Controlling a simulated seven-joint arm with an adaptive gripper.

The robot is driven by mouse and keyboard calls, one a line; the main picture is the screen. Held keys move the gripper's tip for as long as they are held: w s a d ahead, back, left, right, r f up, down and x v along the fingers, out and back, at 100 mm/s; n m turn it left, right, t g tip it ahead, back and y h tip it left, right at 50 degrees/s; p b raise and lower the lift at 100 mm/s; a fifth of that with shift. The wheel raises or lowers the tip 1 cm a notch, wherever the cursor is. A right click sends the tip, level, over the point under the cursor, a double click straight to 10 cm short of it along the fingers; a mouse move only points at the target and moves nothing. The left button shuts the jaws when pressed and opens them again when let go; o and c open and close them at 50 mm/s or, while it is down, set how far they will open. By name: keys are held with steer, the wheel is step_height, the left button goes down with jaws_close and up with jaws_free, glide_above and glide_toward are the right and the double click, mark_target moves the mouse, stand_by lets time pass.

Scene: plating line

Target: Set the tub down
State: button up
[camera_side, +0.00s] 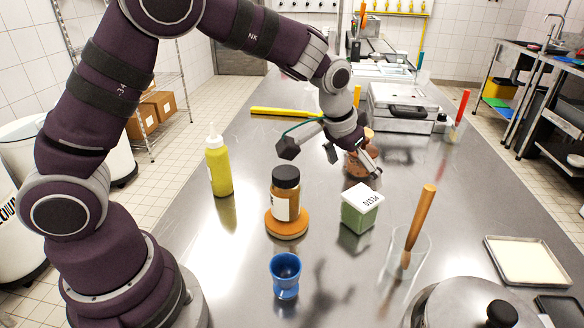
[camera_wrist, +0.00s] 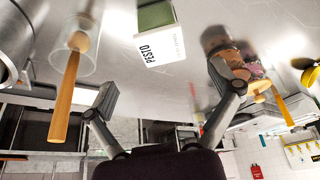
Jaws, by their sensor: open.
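The pesto tub (camera_side: 360,208) is a square green tub with a white lid marked PESTO. It stands upright on the steel counter, in front of my gripper in the side view. My gripper (camera_side: 354,166) is open and empty, just behind the tub and above the counter. In the wrist view the tub (camera_wrist: 158,44) shows at the top middle, beyond the gap between the spread fingers of my gripper (camera_wrist: 166,86). Neither finger appears to touch it.
A brown pot (camera_side: 355,164) is close behind my gripper and partly hidden by it. A clear beaker (camera_side: 418,245) with a wooden-handled tool stands right of the tub. A dark-lidded jar (camera_side: 286,194) on an orange disc and a blue cup (camera_side: 285,275) stand left.

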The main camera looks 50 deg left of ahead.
steer(key=s+a+r, duration=0.2)
steer(key=s+r, duration=0.6)
steer(key=s+a+t, duration=0.1)
steer(key=s, duration=1)
steer(key=shift+a+r, duration=0.25)
steer(key=shift+r, duration=0.1)
